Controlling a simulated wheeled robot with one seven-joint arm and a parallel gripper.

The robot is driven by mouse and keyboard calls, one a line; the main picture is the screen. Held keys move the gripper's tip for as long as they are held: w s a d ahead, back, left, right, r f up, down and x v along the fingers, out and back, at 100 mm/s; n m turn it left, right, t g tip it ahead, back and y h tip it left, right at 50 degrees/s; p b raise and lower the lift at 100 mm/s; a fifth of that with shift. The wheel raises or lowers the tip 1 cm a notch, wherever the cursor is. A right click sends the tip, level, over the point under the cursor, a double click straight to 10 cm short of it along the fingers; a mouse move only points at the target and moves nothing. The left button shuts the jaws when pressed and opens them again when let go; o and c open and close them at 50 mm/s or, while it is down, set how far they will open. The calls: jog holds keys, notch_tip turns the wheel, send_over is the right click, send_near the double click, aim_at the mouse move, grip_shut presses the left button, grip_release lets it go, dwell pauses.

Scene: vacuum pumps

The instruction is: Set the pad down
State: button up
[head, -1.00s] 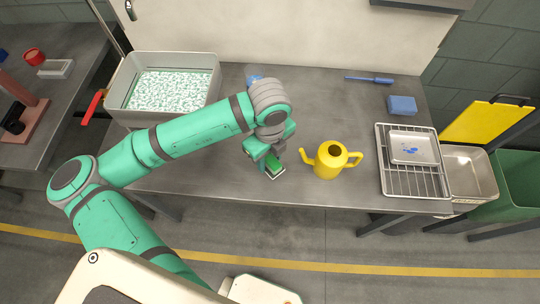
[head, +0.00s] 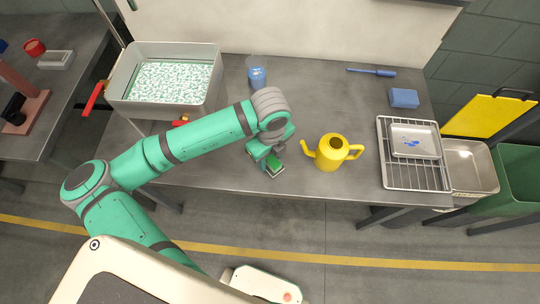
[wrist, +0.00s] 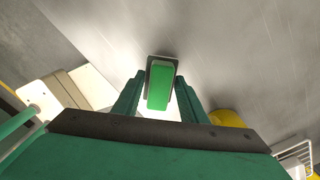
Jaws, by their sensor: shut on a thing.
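The pad is a small green block (wrist: 160,87) with a dark, light-rimmed base. In the wrist view it sits between the two fingers of my gripper (wrist: 158,80), which is shut on it. In the head view the pad (head: 275,170) shows just below my gripper (head: 268,161), over the front part of the grey table (head: 330,186), left of the yellow watering can. I cannot tell whether its underside touches the tabletop.
The yellow watering can (head: 331,153) stands close on the right. Farther right are a wire rack (head: 414,178) with a tray and a blue block (head: 404,98). A grey bin (head: 115,92) and a blue cup (head: 257,78) are at the back. The table between cup and can is clear.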

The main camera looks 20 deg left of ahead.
jog(key=shift+f, duration=0.15)
jog(key=shift+f, duration=0.6)
jog(key=shift+f, duration=0.25)
dwell(0.5)
jog(key=o, duration=1)
notch_tip(320, 180, up, 11)
jog(key=shift+f, duration=0.1)
grip_shut()
